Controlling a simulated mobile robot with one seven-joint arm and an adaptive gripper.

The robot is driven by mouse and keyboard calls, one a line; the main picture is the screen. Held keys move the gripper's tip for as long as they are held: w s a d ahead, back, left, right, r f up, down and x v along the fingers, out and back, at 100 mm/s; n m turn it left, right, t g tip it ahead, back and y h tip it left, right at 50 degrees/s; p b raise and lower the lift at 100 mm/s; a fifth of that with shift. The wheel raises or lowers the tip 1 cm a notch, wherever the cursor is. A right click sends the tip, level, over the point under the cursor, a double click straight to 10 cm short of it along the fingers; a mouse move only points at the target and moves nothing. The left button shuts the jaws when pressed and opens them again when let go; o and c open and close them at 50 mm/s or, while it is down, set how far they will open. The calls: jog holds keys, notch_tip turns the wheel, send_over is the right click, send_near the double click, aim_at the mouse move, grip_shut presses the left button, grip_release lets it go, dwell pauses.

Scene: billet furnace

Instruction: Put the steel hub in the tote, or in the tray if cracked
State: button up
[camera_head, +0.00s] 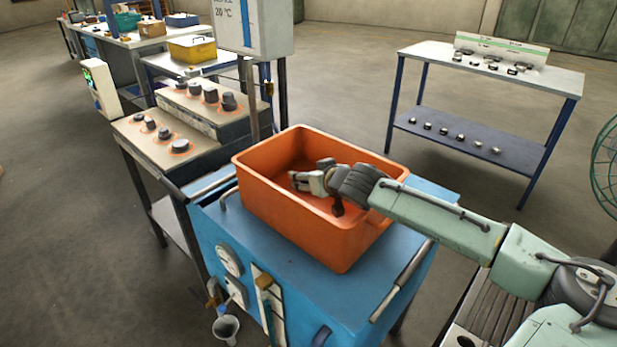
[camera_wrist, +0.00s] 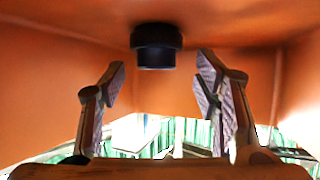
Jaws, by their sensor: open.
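The orange tote (camera_head: 300,235) stands on the blue cabinet in the middle of the head view. My gripper (camera_head: 299,181) is inside the tote's opening, its fingers toward the left; it also shows in the wrist view (camera_wrist: 160,85), open with nothing between its fingers. In the wrist view a dark stepped round part (camera_wrist: 157,45), seemingly the steel hub, is against the tote's orange inside, beyond the fingertips and apart from them. No crack shows at this size. In the head view I cannot pick this part out. I cannot tell which container is the tray.
Several dark parts stand on the stepped bench (camera_head: 160,122) at left. A yellow bin (camera_head: 192,48) is behind it. A post with a sign box (camera_head: 252,25) rises behind the tote. A table (camera_head: 555,82) with small parts stands at right. A fan (camera_head: 606,165) is at the right edge.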

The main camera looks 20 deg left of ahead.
jog(key=b+v, duration=0.1)
jog(key=v, duration=0.5)
jog(key=shift+d, duration=0.15)
jog(key=shift+s+r, duration=0.15)
